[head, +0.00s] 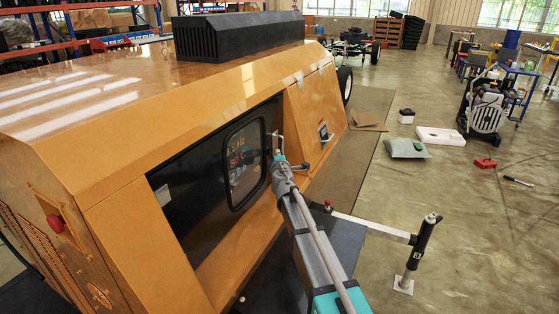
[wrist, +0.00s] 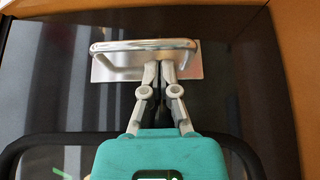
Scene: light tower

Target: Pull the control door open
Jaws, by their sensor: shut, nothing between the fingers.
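The control door (head: 212,174) is a dark panel with a window, set in the side of an orange machine housing. It looks closed in its frame. Its handle is a silver bar (wrist: 125,46) on a metal plate, also visible in the head view (head: 281,141) at the door's right side. My gripper (wrist: 167,68) is shut and empty. Its fingertips are right at the handle bar's right half, overlapping its lower edge in the wrist view; I cannot tell whether they touch it. In the head view my gripper (head: 279,158) reaches up to the handle from the lower right.
A black post (head: 422,242) with a horizontal bar stands to the right of my arm. A small latch (head: 324,132) is on the orange panel beyond the door. The concrete floor farther right holds a red box (head: 485,163) and a trolley (head: 484,105).

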